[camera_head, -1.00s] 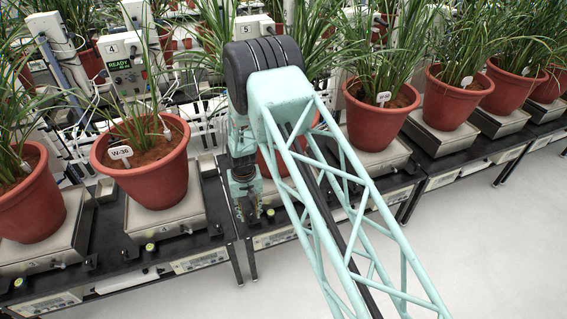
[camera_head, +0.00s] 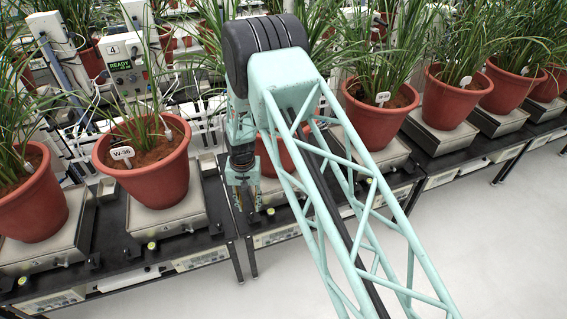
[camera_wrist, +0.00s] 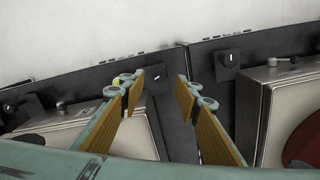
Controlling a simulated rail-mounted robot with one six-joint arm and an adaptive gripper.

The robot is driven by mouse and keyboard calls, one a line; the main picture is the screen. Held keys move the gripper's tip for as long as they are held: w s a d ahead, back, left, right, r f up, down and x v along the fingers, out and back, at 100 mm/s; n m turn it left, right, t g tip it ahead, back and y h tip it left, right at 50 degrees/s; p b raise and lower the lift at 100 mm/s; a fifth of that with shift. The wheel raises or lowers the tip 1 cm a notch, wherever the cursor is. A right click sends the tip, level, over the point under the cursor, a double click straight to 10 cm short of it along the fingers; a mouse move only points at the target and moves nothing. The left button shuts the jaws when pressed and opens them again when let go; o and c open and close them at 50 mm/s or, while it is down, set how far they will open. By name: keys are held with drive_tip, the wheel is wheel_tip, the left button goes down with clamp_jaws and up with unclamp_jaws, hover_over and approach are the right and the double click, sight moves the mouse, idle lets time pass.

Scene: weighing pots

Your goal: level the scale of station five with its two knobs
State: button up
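My gripper (camera_head: 246,208) points down at the front of station five's bench, right of pot W-36. In the wrist view my gripper (camera_wrist: 160,76) is open, its two tan-padded fingers apart. A dark knob with a white mark (camera_wrist: 157,75) shows beyond the fingertips, in the gap near the left finger; I cannot tell any contact. The scale left of it (camera_wrist: 80,132) is partly hidden by the left finger. A yellow-green bubble level (camera_wrist: 122,79) shows at its corner. Another knob (camera_wrist: 9,107) is at the far left. In the head view my arm hides most of this station.
The neighbouring station's knob (camera_wrist: 231,59) and scale (camera_wrist: 252,105) lie close right in the wrist view. In the head view pot W-36 (camera_head: 145,180) stands on the scale to the left, and another pot (camera_head: 378,118) stands to the right. The floor in front (camera_head: 480,230) is clear.

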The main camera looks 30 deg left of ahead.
sight(250, 214)
wheel_tip(250, 214, up, 8)
drive_tip(key=w+d+r+m, duration=0.1)
drive_tip(key=w+d+r, duration=0.7)
drive_tip(key=d+r, duration=0.4)
drive_tip(key=shift+r+m+t, duration=0.3)
drive_tip(key=shift+r+m, duration=0.1)
drive_tip(key=shift+r, duration=0.3)
idle(0.3)
drive_tip(key=shift+w+r, duration=0.1)
idle(0.5)
